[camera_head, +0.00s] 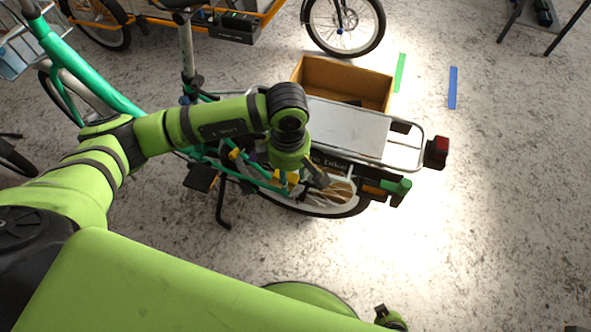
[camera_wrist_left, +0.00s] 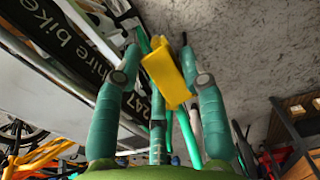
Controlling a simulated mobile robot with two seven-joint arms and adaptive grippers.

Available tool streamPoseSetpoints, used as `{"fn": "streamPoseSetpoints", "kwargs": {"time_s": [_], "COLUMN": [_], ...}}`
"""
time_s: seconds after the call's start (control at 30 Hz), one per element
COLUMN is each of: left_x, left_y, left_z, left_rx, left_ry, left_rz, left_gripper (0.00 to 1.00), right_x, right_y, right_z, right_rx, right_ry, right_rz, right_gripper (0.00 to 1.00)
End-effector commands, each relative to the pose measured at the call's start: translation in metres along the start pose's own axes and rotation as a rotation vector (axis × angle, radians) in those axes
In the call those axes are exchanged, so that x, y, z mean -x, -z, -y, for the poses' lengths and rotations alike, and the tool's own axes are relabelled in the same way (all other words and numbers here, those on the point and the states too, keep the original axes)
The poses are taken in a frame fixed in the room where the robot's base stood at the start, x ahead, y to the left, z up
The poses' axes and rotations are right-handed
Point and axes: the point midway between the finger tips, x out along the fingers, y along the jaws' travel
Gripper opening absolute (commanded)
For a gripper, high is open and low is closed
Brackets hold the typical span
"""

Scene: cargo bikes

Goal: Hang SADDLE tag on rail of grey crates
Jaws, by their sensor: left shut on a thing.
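My left gripper (camera_head: 308,176) is over the rear wheel of the green cargo bike, just below its flat rear rack. In the left wrist view the left gripper (camera_wrist_left: 160,60) is shut on a yellow tag (camera_wrist_left: 165,74), which sits tilted between the fingertips. No lettering on the tag can be read, so I cannot tell that it is the SADDLE tag. I cannot make out the grey crates or their rail in either view.
The bike's rear rack (camera_head: 345,129) lies right beside my left wrist. An open cardboard box (camera_head: 345,80) stands on the floor behind it. A green strip (camera_head: 400,72) and a blue strip (camera_head: 453,88) mark the floor.

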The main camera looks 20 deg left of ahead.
Motion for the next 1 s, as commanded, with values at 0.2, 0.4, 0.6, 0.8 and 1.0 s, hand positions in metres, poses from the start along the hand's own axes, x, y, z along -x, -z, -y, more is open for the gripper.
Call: {"fn": "streamPoseSetpoints", "kwargs": {"time_s": [0.2, 0.4, 0.6, 0.8, 1.0], "left_x": [0.0, 0.0, 0.0, 0.0, 0.0], "left_y": [0.0, 0.0, 0.0, 0.0, 0.0], "left_z": [0.014, 0.026, 0.036, 0.038, 0.038], "left_rx": [-0.002, -0.001, -0.002, 0.0, 0.0], "left_ry": [0.001, 0.001, 0.001, 0.0, 0.0], "left_rz": [0.0, 0.0, 0.001, 0.0, 0.0], "left_gripper": [0.12, 0.12, 0.12, 0.12, 0.12], "right_x": [0.004, 0.005, 0.007, 0.007, 0.007], "right_y": [0.001, 0.002, 0.003, 0.003, 0.003], "right_z": [-0.001, -0.001, -0.001, -0.001, -0.001], "right_rx": [0.0, 0.0, 0.0, 0.0, 0.0], "right_ry": [0.0, 0.0, 0.0, 0.0, 0.0], "right_rz": [0.001, 0.001, 0.001, 0.0, 0.0], "right_gripper": [0.0, 0.0, 0.0, 0.0, 0.0]}}
